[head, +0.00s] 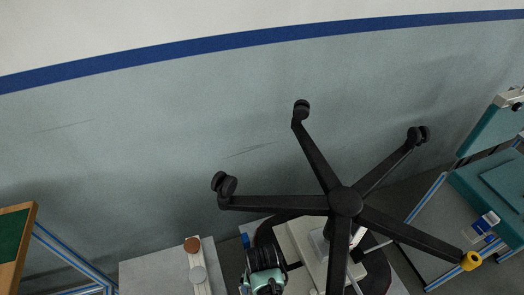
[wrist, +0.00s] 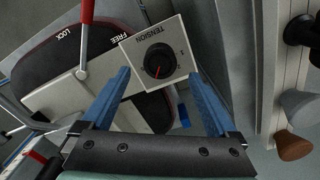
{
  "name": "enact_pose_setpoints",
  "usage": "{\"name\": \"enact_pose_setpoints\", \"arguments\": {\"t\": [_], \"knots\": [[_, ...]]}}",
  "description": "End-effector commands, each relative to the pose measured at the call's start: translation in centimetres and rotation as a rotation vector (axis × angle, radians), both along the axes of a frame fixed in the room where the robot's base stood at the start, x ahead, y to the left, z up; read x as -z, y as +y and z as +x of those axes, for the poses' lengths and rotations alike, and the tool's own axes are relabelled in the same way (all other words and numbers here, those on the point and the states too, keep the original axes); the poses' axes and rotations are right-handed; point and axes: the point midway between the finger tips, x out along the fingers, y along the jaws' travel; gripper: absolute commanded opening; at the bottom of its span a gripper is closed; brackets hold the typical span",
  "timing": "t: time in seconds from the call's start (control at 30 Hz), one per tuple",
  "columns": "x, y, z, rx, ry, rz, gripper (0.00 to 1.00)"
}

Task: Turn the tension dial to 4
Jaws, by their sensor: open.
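In the wrist view, a black round tension dial (wrist: 159,61) sits on a light panel marked TENSION (wrist: 142,47). Its red pointer line runs toward the lower part of the picture. A figure 2 seems to show to its right; other figures are too small to read or hidden. My gripper (wrist: 159,72) is open, its two blue fingers on either side of the panel's lower part, with the dial between and slightly beyond the tips. Nothing is held. I cannot tell whether the fingers touch the panel. In the head view the dial cannot be made out.
A red-handled lever (wrist: 86,12) stands left of the panel, near LOCK and FREE markings. An upturned black chair base (head: 345,202) with casters spreads close to my arm. Knobs (head: 192,244) stand on a grey bench at left. A teal-topped table (head: 490,190) is at right.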

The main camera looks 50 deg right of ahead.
Motion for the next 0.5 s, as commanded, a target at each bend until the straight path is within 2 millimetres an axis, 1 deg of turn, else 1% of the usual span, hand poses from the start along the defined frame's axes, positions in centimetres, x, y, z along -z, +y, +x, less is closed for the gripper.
{"name": "enact_pose_setpoints", "arguments": {"t": [0.03,0.2,0.33,0.5], "knots": [[-1.2,0.0,0.1,-0.001,-0.003,-0.003,0.94],[-4.4,0.0,0.1,-0.001,-0.003,-0.002,0.94],[-6.1,0.0,0.1,-0.001,-0.003,-0.001,0.94],[-7.3,0.0,0.0,-0.001,0.000,0.001,0.94]]}}
